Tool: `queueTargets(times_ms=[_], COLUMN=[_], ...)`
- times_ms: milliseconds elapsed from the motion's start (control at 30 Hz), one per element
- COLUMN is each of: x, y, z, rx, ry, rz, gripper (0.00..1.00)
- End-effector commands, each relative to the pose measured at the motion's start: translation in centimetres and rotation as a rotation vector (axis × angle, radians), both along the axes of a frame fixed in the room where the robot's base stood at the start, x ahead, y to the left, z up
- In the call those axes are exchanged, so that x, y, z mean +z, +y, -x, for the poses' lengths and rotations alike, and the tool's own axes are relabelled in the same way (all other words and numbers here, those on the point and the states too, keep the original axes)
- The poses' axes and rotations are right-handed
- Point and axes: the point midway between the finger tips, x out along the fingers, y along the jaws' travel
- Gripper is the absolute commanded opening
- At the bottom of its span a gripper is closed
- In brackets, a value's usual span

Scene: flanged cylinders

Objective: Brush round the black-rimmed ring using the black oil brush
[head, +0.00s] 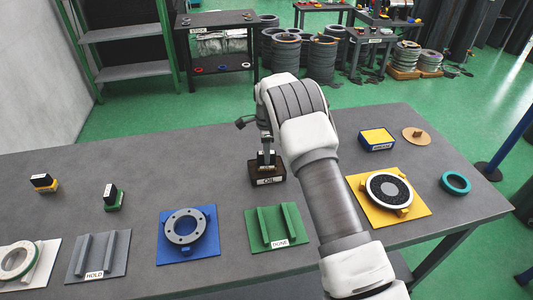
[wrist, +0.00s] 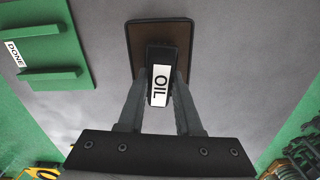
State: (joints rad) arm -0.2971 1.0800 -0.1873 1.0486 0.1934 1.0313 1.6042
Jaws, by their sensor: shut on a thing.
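My gripper (head: 266,150) is shut on the black oil brush (wrist: 158,60), a black block with a white OIL label. In the wrist view the two fingers (wrist: 161,88) stand at either side of it. The brush is at the brown OIL holder (head: 266,173), which also shows behind it in the wrist view (wrist: 135,38). Whether the brush rests in the holder or is just clear of it I cannot tell. A ring with a dark speckled face and pale edge (head: 389,188) sits on the yellow plate (head: 420,206), right of my arm, apart from the brush.
The green DONE plate (head: 260,238), a blue plate with a grey flanged ring (head: 184,228), and the grey HOLD plate (head: 98,256) line the front. Two other brushes (head: 44,182) (head: 113,197) stand left. A yellow-topped box (head: 377,138) and teal ring (head: 456,183) stand right.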

Motion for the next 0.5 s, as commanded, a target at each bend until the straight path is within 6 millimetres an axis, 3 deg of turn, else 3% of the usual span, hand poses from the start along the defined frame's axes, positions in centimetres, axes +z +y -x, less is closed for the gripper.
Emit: queueTargets(times_ms=[500], x=[4.5], y=[0.0], z=[-0.1], rx=[0.000], ry=[-0.004], rz=[0.000], gripper=[0.00])
